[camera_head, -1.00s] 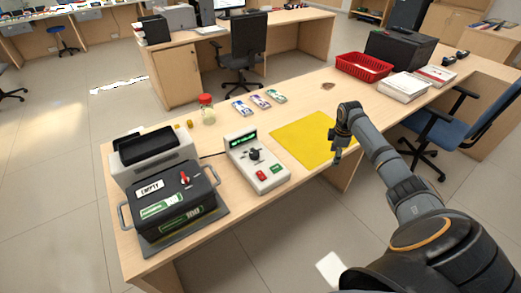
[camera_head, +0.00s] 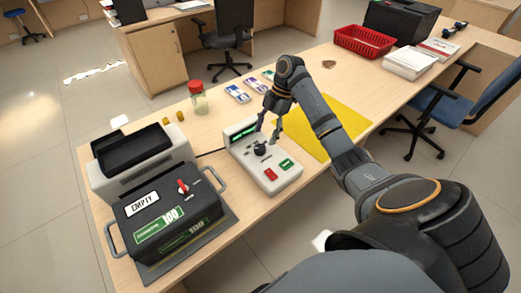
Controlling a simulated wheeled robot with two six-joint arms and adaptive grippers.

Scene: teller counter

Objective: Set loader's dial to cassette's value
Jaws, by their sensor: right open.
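The black cassette (camera_head: 160,212) sits at the front left of the counter, with a white "EMPTY" label, a green label reading 100 and a red-tipped lever on top. The light grey loader (camera_head: 265,170) stands to its right. The loader has a green display (camera_head: 242,131), a black dial (camera_head: 260,149), a red button and a green button. The display's text is too small to read. My right gripper (camera_head: 267,136) is open above the loader, its fingertips close to the dial. I cannot tell whether they touch the dial. My left gripper is not in view.
A black-and-grey machine (camera_head: 143,163) stands behind the cassette. A jar (camera_head: 198,98) and several banknote bundles (camera_head: 238,94) lie behind the loader. A yellow mat (camera_head: 345,117) lies to the right, partly under my arm. A red basket (camera_head: 364,41) and books (camera_head: 410,62) are farther right.

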